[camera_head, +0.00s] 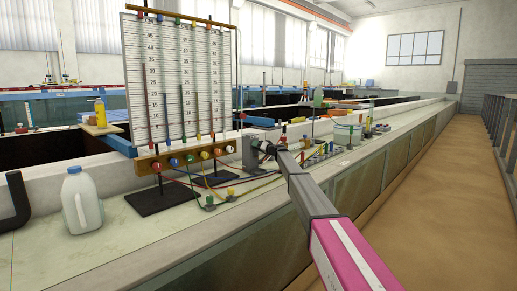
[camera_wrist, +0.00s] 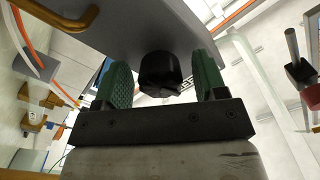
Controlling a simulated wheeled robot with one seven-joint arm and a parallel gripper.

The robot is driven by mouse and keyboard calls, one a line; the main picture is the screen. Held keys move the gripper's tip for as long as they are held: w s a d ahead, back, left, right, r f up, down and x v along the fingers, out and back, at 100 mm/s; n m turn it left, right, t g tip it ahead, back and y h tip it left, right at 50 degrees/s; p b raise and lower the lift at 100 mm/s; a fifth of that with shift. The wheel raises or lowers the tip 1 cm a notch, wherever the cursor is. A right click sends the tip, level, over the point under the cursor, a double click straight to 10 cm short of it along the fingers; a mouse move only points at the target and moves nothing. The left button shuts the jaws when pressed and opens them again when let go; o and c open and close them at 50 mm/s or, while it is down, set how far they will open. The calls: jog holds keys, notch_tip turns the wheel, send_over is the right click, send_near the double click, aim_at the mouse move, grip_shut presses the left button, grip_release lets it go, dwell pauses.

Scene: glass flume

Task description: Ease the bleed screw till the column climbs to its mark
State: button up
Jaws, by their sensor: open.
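The manometer board (camera_head: 175,70) stands on the bench with several upright tubes in front of printed scales. My gripper (camera_head: 266,150) is at the grey block (camera_head: 250,152) right of the board. In the wrist view, my gripper (camera_wrist: 160,62) is open, its green-padded fingers on either side of a black knob (camera_wrist: 160,76), likely the bleed screw, below a grey housing (camera_wrist: 150,25). Gaps show on both sides of the knob. The head view does not show the knob clearly.
Coloured knobs (camera_head: 190,157) line the board's lower rail, with thin hoses running across the bench top. A white jug (camera_head: 83,200) stands front left. A clear container (camera_head: 346,134) and small items stand farther along the bench. The aisle floor (camera_head: 440,200) at right is clear.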

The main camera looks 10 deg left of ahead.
jog(key=c, duration=0.9)
jog(key=m, duration=0.4)
jog(key=o, duration=0.9)
